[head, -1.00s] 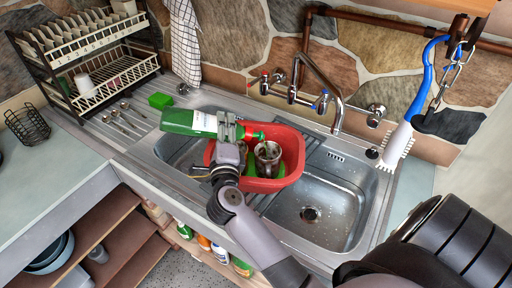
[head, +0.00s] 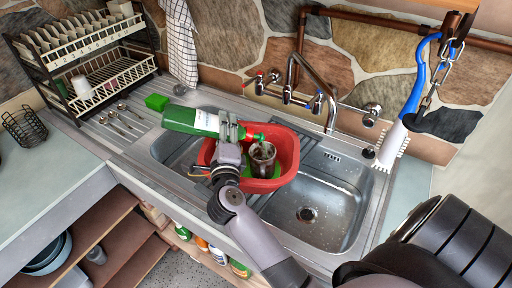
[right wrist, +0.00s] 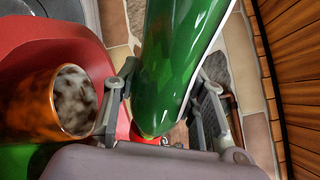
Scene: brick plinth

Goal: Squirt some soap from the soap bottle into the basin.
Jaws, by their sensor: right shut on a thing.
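In the right wrist view the green bottle (right wrist: 178,60) sits between the two fingers (right wrist: 160,110). The basin stands in the sink and holds a stained mug (head: 263,162) and something green. No liquid leaving the cap can be made out. My left gripper is not in view.
The tap (head: 318,75) rises behind the basin, and the bare sink bowl (head: 320,210) is at its right. A green sponge (head: 156,102), several spoons and a dish rack (head: 85,65) are at the left. A blue-handled brush (head: 415,90) hangs at the right.

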